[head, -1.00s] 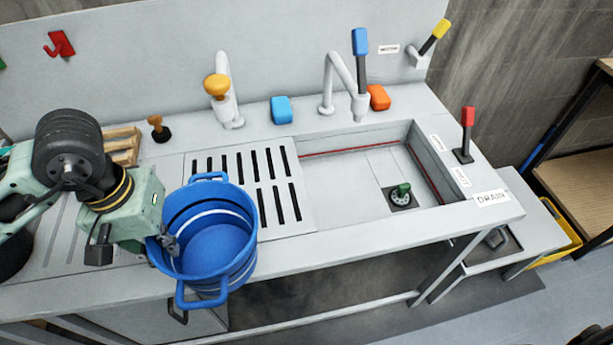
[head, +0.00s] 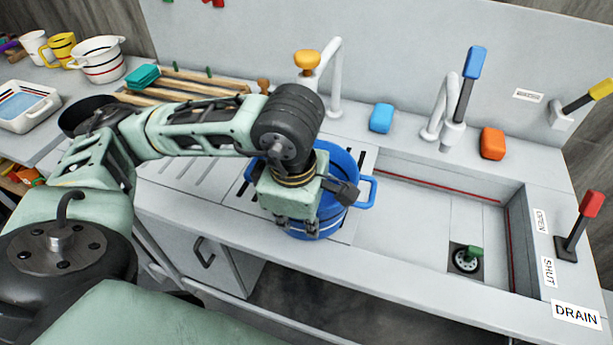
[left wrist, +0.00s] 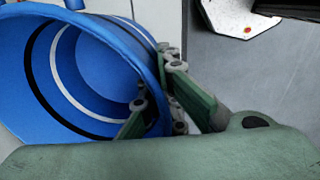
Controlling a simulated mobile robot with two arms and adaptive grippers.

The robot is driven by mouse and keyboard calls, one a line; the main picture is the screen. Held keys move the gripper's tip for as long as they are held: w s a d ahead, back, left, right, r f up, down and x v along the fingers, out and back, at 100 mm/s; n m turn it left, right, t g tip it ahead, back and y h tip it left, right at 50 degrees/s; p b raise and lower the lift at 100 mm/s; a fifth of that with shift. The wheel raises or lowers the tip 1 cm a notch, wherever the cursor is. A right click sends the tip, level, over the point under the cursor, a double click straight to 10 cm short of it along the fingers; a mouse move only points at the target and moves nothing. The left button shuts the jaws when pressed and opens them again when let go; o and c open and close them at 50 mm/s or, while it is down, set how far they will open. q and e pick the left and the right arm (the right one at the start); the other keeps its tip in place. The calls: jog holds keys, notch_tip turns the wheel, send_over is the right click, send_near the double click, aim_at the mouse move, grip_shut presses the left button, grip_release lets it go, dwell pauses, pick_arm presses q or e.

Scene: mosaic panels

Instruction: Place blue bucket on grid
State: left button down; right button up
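The blue bucket (head: 340,165) is upright over the slotted grid (head: 346,228) left of the sink and covers most of its slots. I cannot tell whether its base touches the grid. My left gripper (head: 308,222) is at the bucket's near wall, and the arm hides part of the opening. In the left wrist view the bucket (left wrist: 75,85) shows its inside with a black and a white ring. The left gripper (left wrist: 155,85) there has one finger inside the rim and one outside, shut on the wall. My right gripper is out of view.
An orange-handled tap (head: 308,62) and a blue-handled tap (head: 470,80) stand behind. A wooden rack (head: 190,88) lies behind the arm. A blue sponge (head: 381,118) sits behind the grid.

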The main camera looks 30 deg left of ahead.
pick_arm(q)
jog(key=w+a+f+n+p, duration=0.1)
jog(key=w+n, duration=0.1)
jog(key=w, duration=0.3)
jog(key=w+a+f+n+p, duration=0.1)
jog(key=w+a+n+p, duration=0.1)
jog(key=w, duration=0.4)
jog(key=w+a+f+n+p, duration=0.2)
jog(key=w+n, duration=0.2)
jog(key=w, duration=0.1)
jog(key=shift+w+f+g+y, duration=0.1)
jog(key=shift+w+g+y, duration=0.15)
jog(key=shift+g+y, duration=0.05)
jog(key=shift+f, duration=0.45)
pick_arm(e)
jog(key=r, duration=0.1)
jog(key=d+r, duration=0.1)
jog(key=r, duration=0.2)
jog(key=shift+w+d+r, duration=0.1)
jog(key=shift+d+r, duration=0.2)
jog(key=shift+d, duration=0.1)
